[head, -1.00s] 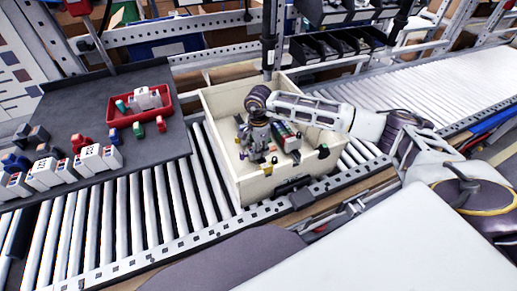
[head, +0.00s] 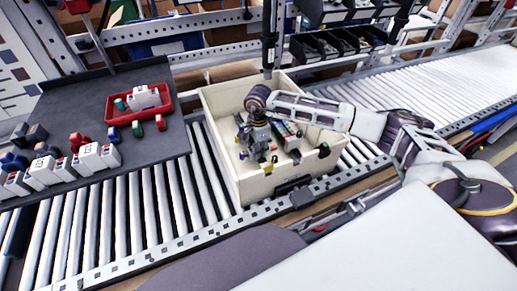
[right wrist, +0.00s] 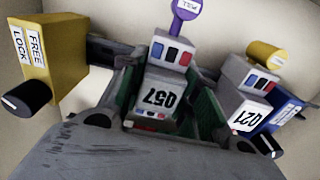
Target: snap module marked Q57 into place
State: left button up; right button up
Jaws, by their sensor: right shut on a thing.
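The module marked Q57 (right wrist: 160,97) is a grey-white block with red and blue patches on top, in the middle of the right wrist view. My right gripper (head: 257,140) reaches down into the cream crate (head: 223,160) and is shut on this module. Dark and green parts flank it, and its lower end is hidden, so I cannot tell whether it is seated. A module marked Q21 (right wrist: 243,100) stands to its right. A purple PULL tag (right wrist: 187,10) is behind it. My left gripper is not in view.
A yellow FREE LOCK block (right wrist: 45,62) with a black knob stands left of Q57. A row of coloured parts (head: 287,136) lies beside my gripper in the crate. The crate sits on rollers. A dark table (head: 80,102) at left holds a red tray (head: 120,117) and several modules.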

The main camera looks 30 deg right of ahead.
jog(key=o, duration=1.2)
jog(key=shift+r, duration=0.1)
